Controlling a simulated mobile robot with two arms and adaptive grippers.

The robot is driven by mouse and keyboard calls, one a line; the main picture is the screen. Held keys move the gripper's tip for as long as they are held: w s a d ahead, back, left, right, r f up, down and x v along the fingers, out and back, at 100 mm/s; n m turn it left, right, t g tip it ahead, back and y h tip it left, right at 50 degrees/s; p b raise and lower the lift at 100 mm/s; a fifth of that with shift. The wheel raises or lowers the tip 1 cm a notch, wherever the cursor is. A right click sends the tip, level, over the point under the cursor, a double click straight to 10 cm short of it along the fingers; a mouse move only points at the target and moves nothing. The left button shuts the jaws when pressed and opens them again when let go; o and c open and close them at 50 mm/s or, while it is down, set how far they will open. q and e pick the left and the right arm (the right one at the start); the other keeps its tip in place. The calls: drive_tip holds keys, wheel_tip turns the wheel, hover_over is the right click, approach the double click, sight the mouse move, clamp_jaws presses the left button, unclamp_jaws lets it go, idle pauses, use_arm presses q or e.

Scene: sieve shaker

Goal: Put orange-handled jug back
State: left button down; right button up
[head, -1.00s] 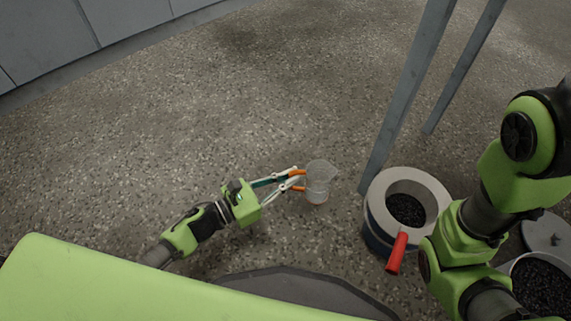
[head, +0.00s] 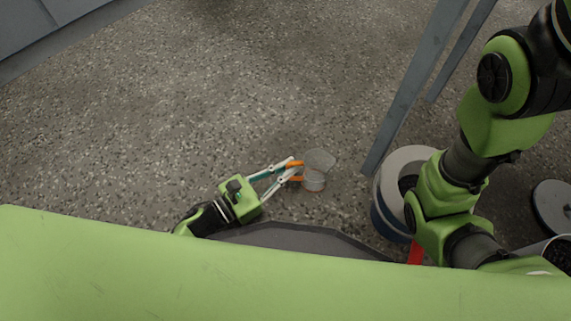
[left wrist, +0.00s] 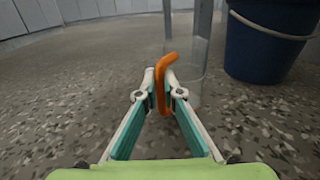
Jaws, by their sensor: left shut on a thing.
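The clear jug with the orange handle (head: 316,172) is in the middle of the head view, over the speckled floor. My left gripper (head: 294,171) is shut on its orange handle. In the left wrist view the orange handle (left wrist: 165,84) sits between the two fingertips, and the clear jug body (left wrist: 196,75) is just beyond it, upright. I cannot tell whether its base touches the floor. My right arm comes down at the right of the head view; its gripper does not show.
A blue bucket (left wrist: 270,42) with a pale handle stands right of the jug in the left wrist view. In the head view a pale-rimmed container (head: 395,165) stands beside grey metal legs (head: 415,85), with a round lid (head: 553,208) at far right. Floor to the left is clear.

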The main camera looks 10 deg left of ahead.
use_arm(q)
drive_tip(key=c, duration=2.2)
unclamp_jaws()
drive_tip(key=shift+f, duration=0.15)
drive_tip(key=shift+r, duration=0.2)
drive_tip(key=shift+s+a, duration=0.25)
drive_tip(key=p+v, duration=0.4)
drive_tip(key=v, duration=0.6)
drive_tip(key=shift+s+a+p, duration=0.15)
drive_tip(key=shift+a+p, duration=0.05)
drive_tip(key=shift+p, duration=0.2)
drive_tip(key=shift+s+a, duration=0.3)
